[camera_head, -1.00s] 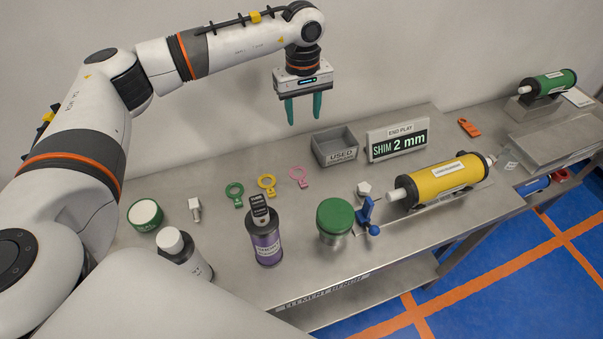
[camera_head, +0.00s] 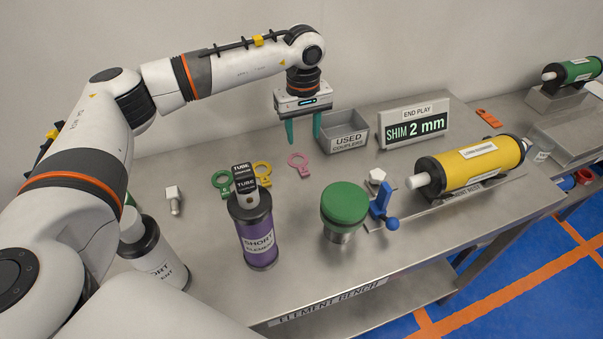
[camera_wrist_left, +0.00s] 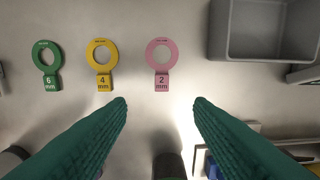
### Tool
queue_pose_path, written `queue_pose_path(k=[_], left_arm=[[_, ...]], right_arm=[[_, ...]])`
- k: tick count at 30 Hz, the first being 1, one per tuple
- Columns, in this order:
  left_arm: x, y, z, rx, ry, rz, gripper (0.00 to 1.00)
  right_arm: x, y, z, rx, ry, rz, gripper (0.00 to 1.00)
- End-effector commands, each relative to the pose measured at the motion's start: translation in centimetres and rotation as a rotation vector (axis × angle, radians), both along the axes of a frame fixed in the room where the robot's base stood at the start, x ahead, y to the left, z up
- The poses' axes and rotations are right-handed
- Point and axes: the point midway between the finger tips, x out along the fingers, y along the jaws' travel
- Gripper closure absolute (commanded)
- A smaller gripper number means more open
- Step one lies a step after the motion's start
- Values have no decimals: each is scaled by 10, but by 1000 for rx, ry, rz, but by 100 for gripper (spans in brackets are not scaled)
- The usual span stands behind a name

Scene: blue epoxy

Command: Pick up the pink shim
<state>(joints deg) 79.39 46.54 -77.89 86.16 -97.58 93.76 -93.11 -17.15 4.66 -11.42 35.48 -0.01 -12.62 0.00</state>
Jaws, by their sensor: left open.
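The pink shim (camera_head: 299,164) is a flat ring with a tab, lying on the metal bench. In the left wrist view the pink shim (camera_wrist_left: 161,62) has "2 mm" on its tab and lies just beyond the fingertips, roughly between their lines. My left gripper (camera_head: 303,136) has green fingers, spread apart and empty, above the bench near the shim. In the left wrist view its fingers (camera_wrist_left: 160,102) point toward the shim without touching it. A yellow shim (camera_wrist_left: 102,62) marked 4 mm and a green shim (camera_wrist_left: 46,65) marked 6 mm lie to its left. My right gripper is not in view.
A grey "used couplers" bin (camera_head: 342,143) stands right of the shim. A sign (camera_head: 413,125) reads "SHIM 2 mm". A yellow cylinder (camera_head: 470,165) rests at right.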

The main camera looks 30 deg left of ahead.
Motion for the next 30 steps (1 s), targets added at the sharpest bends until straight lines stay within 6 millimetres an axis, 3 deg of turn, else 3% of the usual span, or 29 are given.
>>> queue_pose_path(k=[9,17,24,30], left_arm=[[0,0,-50,1,4,-1,53],[1,0,-71,1,4,0,53],[4,-1,-106,1,4,0,53],[4,0,-113,1,1,-1,53]], right_arm=[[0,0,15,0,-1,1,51],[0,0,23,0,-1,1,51],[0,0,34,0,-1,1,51],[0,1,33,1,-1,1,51]])
